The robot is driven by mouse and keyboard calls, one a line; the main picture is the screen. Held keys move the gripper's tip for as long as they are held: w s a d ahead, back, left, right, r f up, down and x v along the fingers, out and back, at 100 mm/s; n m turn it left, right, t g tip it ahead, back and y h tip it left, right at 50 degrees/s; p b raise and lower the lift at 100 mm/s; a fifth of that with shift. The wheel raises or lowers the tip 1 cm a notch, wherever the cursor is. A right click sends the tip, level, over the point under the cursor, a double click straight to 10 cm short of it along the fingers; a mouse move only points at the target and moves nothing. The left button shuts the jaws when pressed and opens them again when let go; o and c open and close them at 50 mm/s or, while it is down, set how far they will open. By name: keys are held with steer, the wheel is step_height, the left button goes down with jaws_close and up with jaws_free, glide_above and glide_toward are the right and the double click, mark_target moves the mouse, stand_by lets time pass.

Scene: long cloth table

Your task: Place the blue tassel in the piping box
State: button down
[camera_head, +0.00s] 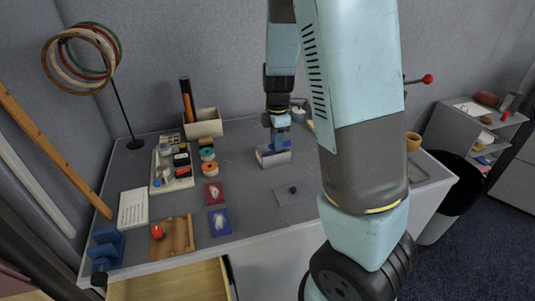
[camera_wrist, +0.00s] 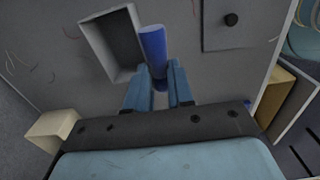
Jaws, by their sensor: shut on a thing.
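The blue tassel (camera_wrist: 153,44) shows as a blue cylinder in the wrist view. My gripper (camera_wrist: 158,76) is shut on its near end, with a blue finger on each side. A small grey open box (camera_wrist: 93,48), which I take for the piping box, lies just left of the tassel in the wrist view. The tassel overlaps its right edge there; I cannot tell whether they touch. In the head view my gripper (camera_head: 281,131) is right above this box (camera_head: 272,159) on the table. The tassel is hard to tell from my blue fingers there.
A flat grey plate with a dark knob (camera_head: 293,190) lies in front of the box. To the left are a tray of small items (camera_head: 172,167), spools (camera_head: 207,154), a red card (camera_head: 213,194) and a blue card (camera_head: 219,222). A cream box (camera_head: 204,124) stands behind.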

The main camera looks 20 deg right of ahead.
steer(key=w+f, duration=0.6)
steer(key=shift+f, duration=0.2)
steer(key=shift+w+f, duration=0.1)
steer(key=shift+f, duration=1.45)
steer(key=c, duration=1.3)
jaws_free()
steer(key=shift+f, duration=0.1)
steer(key=shift+o, duration=0.2)
